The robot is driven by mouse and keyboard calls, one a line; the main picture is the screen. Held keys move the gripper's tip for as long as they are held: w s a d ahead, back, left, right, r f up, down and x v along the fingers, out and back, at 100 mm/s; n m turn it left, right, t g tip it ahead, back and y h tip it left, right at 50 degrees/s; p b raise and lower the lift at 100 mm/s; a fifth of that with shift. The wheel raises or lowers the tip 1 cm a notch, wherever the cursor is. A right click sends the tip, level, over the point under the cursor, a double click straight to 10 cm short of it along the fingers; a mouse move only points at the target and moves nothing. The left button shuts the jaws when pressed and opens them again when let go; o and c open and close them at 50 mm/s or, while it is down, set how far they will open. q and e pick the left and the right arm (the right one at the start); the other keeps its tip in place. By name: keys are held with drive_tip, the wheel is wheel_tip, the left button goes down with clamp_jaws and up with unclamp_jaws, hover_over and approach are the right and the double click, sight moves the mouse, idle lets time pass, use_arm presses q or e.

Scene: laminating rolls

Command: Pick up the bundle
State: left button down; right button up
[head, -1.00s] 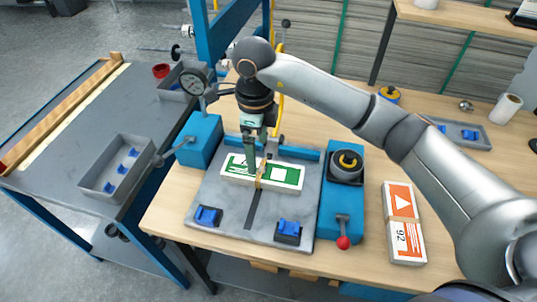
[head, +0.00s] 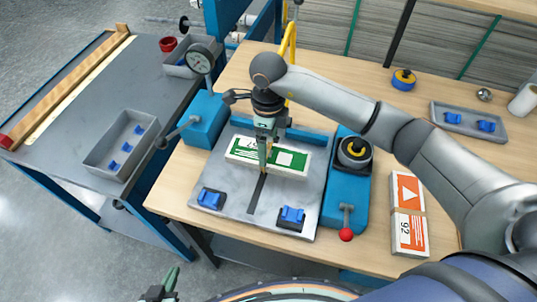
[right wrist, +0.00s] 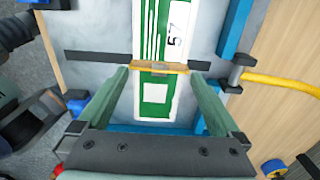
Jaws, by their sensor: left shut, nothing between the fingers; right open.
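A green and white bundle (head: 292,162) with a tan band around its middle lies flat on the grey plate of a blue-framed fixture. It also shows in the right wrist view (right wrist: 154,95). My right gripper (head: 264,168) is over the middle of this bundle, pointing down. In the right wrist view its open fingers (right wrist: 160,76) stand apart, one on each side of the banded part; I cannot tell how far down they reach. My left gripper (head: 168,282) is shut and empty at the bottom left, away from the bench.
An orange and white bundle (head: 409,233) lies on the bench to the right. A blue unit with a red-knobbed lever (head: 346,234) stands beside the plate (head: 235,200). Blue clamps (head: 292,216) sit at the plate's front. A dial gauge (head: 200,59) rises at the back left.

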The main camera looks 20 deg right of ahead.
sight(268, 154)
wheel_tip(268, 154, down, 4)
drive_tip(key=shift+f, duration=0.1)
drive_tip(key=c, duration=1.3)
drive_tip(key=shift+c, duration=0.4)
drive_tip(key=shift+r, duration=0.2)
